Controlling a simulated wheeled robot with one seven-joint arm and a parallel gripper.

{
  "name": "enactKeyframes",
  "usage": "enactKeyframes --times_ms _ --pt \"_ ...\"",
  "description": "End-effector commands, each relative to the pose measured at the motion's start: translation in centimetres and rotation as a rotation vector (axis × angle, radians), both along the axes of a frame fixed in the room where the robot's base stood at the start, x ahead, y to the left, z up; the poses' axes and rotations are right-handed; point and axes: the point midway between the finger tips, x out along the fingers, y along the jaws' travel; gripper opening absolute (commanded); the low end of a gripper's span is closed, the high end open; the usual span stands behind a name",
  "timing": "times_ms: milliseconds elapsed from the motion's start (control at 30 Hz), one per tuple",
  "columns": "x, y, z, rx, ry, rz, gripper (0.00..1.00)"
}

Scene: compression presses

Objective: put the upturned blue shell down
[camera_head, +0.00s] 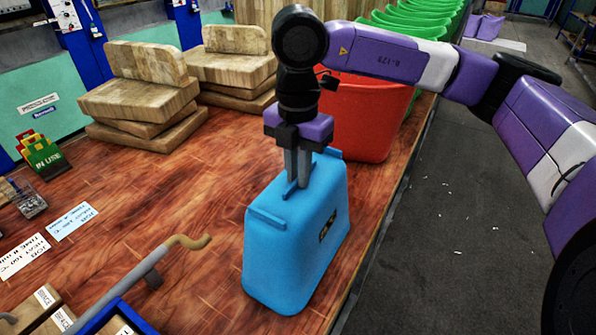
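The blue shell (290,245) is at the right side of the wooden table, close to its edge. It is a tall, tapered box shape with a ledge at each end of its top and a small dark label on its right face. My gripper (297,180) points straight down onto the top of the shell. Its two grey fingers are close together and appear shut on the shell's top part; their tips are partly hidden. I cannot tell whether the shell's lower edge touches the table or hangs just above it.
A red tub (370,115) stands just behind the shell, with a row of green shells (410,22) beyond. Stacked wooden blocks (145,95) are at the back left. A grey bent bar (150,275) lies front left. The wooden tabletop (170,205) between is clear.

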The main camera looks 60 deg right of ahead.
Motion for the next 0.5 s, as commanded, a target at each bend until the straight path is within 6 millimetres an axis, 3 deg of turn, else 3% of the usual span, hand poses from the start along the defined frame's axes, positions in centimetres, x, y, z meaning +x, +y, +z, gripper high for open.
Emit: enactKeyframes --times_ms 67,500 --pt "0.01 -0.01 0.06 0.000 0.000 0.000 0.29" --pt "0.03 -0.02 0.64 0.000 -0.001 0.000 0.29"
